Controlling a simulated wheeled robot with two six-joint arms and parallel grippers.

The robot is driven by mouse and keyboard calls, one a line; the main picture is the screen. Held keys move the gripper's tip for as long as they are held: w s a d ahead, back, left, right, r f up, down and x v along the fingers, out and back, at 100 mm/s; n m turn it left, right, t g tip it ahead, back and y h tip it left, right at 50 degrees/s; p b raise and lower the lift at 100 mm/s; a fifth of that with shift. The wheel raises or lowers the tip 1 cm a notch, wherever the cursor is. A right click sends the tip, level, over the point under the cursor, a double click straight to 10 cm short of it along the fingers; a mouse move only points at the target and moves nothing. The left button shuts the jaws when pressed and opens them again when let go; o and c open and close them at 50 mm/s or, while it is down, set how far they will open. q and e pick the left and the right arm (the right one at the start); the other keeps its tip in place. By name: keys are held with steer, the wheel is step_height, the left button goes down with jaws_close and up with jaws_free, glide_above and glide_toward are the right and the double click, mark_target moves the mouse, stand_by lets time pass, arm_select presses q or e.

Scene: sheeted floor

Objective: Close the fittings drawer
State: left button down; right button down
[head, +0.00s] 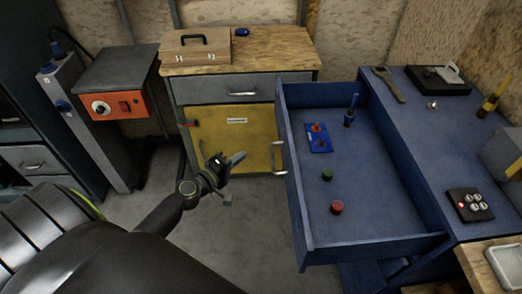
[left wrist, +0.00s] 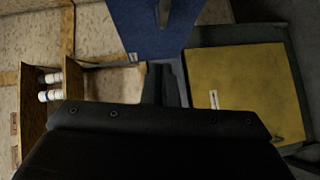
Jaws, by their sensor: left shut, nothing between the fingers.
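A blue drawer (head: 345,232) stands pulled well out to the left from the blue bench in the head view. No label on it can be read. Its front panel faces left and carries a pale metal handle (head: 279,158). Inside lie a blue piece with a red part (head: 319,138), a blue-handled tool, a green knob-like piece (head: 327,174) and a red one (head: 337,207). My left gripper (head: 238,158) is shut and empty, left of the handle and apart from it. In the left wrist view its fingers (left wrist: 165,84) point toward a blue panel (left wrist: 150,38). My right gripper is out of view.
Behind my left gripper is a cabinet with a yellow door (head: 232,138) and a closed grey drawer (head: 225,89); a toolbox (head: 196,48) sits on top. The bench top (head: 425,125) holds a wrench (head: 389,84) and a button box (head: 469,205). Open floor lies below the gripper.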

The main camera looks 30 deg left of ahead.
arm_select(q)
steer(key=w+d+f+p, duration=0.1)
steer(key=w+d, duration=0.3)
steer(key=w, duration=0.2)
steer(key=shift+w+f, duration=0.15)
steer(key=shift+f, duration=0.05)
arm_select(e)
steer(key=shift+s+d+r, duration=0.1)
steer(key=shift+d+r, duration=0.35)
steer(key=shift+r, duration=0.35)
arm_select(q)
steer(key=shift+d, duration=0.1)
